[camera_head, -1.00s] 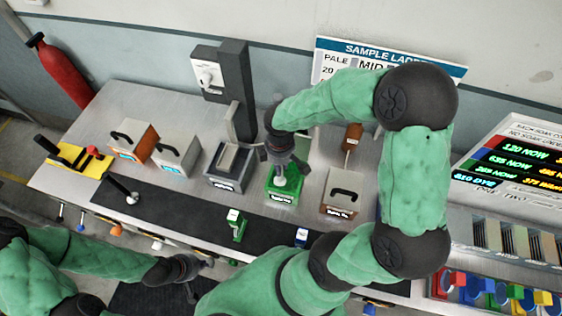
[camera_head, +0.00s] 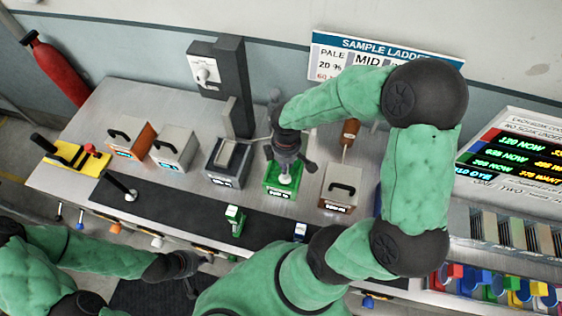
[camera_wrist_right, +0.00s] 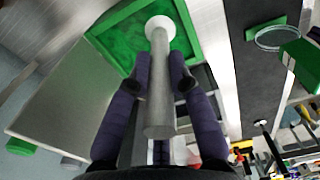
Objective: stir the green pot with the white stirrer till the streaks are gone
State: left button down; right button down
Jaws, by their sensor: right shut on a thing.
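The green pot (camera_head: 278,192) stands on the bench in the head view, below my right gripper (camera_head: 289,166). In the right wrist view its green inside (camera_wrist_right: 125,38) shows uneven lighter and darker patches. The white stirrer (camera_wrist_right: 160,85) has a pale grey shaft and a round white end, which is at the pot's green contents. My right gripper (camera_wrist_right: 161,80) is shut on the stirrer's shaft, one dark finger on each side. My left gripper (camera_head: 194,274) is open and empty in front of the bench, away from the pot.
A grey lidless-looking box (camera_head: 227,160) stands left of the pot and a lidded box (camera_head: 339,188) right of it. A small green item (camera_head: 235,220) lies on the dark mat (camera_head: 180,207) in front. A dark column (camera_head: 234,80) rises behind.

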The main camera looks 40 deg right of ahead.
jog(key=shift+s+d, duration=0.2)
jog(key=shift+s, duration=0.05)
jog(key=shift+w+d, duration=0.1)
jog(key=shift+w+d+p, duration=0.2)
jog(key=shift+w+d, duration=0.6)
jog(key=shift+d, duration=0.2)
jog(key=shift+w+d+p, duration=0.15)
jog(key=shift+w+d, duration=0.6)
jog(key=shift+d, duration=0.2)
jog(key=shift+w+a, duration=0.1)
jog(key=shift+w+a, duration=0.9)
jog(key=shift+w, duration=0.25)
jog(key=shift+s+a, duration=0.1)
jog(key=shift+s+a+b, duration=0.25)
jog(key=shift+s+a, duration=0.55)
jog(key=shift+a, duration=0.2)
jog(key=shift+s+a+b, duration=0.2)
jog(key=shift+s+a, duration=0.55)
jog(key=shift+a, duration=0.2)
jog(key=shift+s+d, duration=0.1)
